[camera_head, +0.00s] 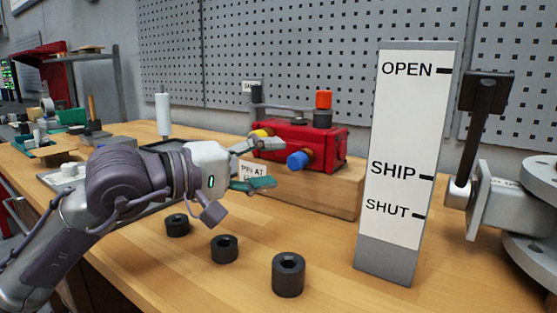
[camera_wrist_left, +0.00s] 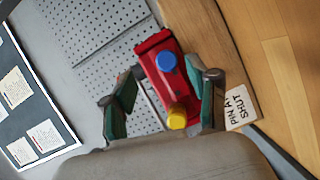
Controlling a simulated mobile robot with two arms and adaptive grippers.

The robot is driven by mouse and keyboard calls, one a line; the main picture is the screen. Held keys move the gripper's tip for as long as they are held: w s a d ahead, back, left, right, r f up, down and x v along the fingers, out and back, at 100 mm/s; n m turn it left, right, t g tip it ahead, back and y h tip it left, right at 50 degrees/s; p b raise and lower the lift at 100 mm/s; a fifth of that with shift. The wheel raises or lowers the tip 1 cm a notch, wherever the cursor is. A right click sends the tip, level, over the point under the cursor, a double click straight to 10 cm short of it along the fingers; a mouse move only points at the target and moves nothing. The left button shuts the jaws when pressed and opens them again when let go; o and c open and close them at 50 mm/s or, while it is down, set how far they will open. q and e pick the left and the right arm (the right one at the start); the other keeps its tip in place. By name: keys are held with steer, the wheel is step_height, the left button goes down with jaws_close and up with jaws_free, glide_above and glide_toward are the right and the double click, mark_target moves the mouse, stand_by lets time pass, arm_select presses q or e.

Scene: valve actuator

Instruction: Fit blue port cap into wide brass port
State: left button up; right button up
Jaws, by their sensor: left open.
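The red valve actuator (camera_head: 325,145) sits on a wooden block on the bench. The blue port cap (camera_head: 297,160) is at its front face, with a brass port (camera_head: 311,154) just behind it. The cap appears to be at the port; I cannot tell how deeply it sits. My left gripper (camera_head: 266,163) is open and empty, its fingers pointing at the actuator just left of the blue cap. In the left wrist view the blue cap (camera_wrist_left: 167,61) and a yellow cap (camera_wrist_left: 177,117) show between the open fingers (camera_wrist_left: 168,80). My right gripper is not in view.
Several black sockets (camera_head: 288,274) stand on the bench in front. A tall OPEN/SHIP/SHUT sign (camera_head: 402,150) stands right of the actuator, near a lever valve (camera_head: 487,100). The wooden block (camera_head: 325,195) carries a "PIN AT SHUT" label. A pegboard (camera_head: 300,50) is behind.

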arm_select(q)
steer(key=v, duration=0.4)
steer(key=shift+s+a+r, duration=0.1)
steer(key=shift+s+r, duration=0.2)
steer(key=shift+s, duration=0.15)
steer(key=shift+a+r+p, duration=0.1)
steer(key=shift+r+p, duration=0.1)
steer(key=shift+p, duration=0.2)
